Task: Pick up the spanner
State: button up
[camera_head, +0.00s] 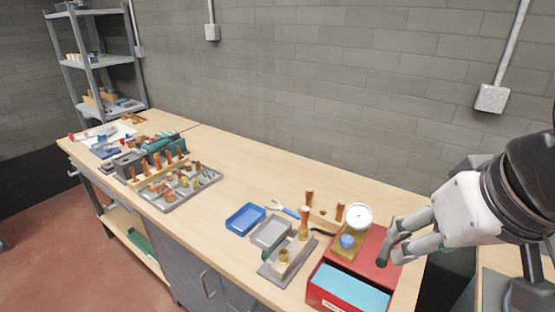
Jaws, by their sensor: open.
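The spanner (284,209) appears to be the small tool with a pale open-ended head and a blue handle. It lies on the wooden workbench (228,177), just behind the blue tray and the grey tray. My gripper (388,245) is at the right of the view, above the red box's right side. It is open, with its fingers pointing left, and no object shows between them. It is well to the right of the spanner and apart from it.
A blue tray (245,219) and a grey tray (271,233) stand in front of the spanner. A copper fitting stand (287,258), a pressure gauge (358,216) and a red box (340,291) lie between it and my gripper. Bench behind the spanner is clear.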

aim_at(279, 208)
jog(key=k, duration=0.25)
jog(key=k+z, duration=0.2)
jog(key=z, duration=0.25)
jog(key=k+l+z, duration=0.1)
jog(key=z, duration=0.35)
jog(key=i+j+z, duration=0.1)
jog(key=j+z, duration=0.2)
jog(key=j, duration=2.5)
jog(key=i+j, duration=0.15)
jog(key=j, duration=0.8)
